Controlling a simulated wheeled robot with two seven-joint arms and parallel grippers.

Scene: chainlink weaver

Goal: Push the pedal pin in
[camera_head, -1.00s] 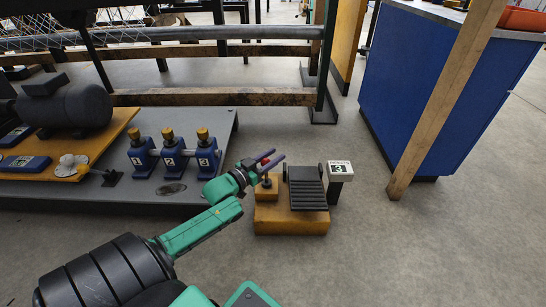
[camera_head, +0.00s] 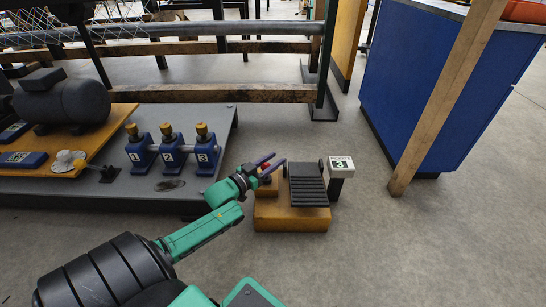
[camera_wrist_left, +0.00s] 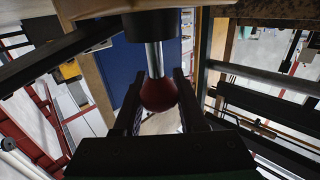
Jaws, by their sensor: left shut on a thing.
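The pedal pin has a round red knob (camera_head: 266,168) and stands at the left of the pedal's yellow base (camera_head: 291,220). In the left wrist view the red knob (camera_wrist_left: 158,96) sits on a bright metal shaft (camera_wrist_left: 154,58), with a black collar at the shaft's other end. My left gripper (camera_head: 274,164) is at the knob, just above the base, its fingers pointing to the right. It is shut on the knob, with one finger on each side. The ribbed black pedal (camera_head: 307,186) lies right of the pin. My right gripper is out of view.
A white block marked 3 (camera_head: 341,164) stands right of the pedal. A grey platform (camera_head: 110,191) with several blue numbered posts is at the left. A blue cabinet (camera_head: 425,95) and a slanted wooden post (camera_head: 440,110) are at the right. The floor in front is clear.

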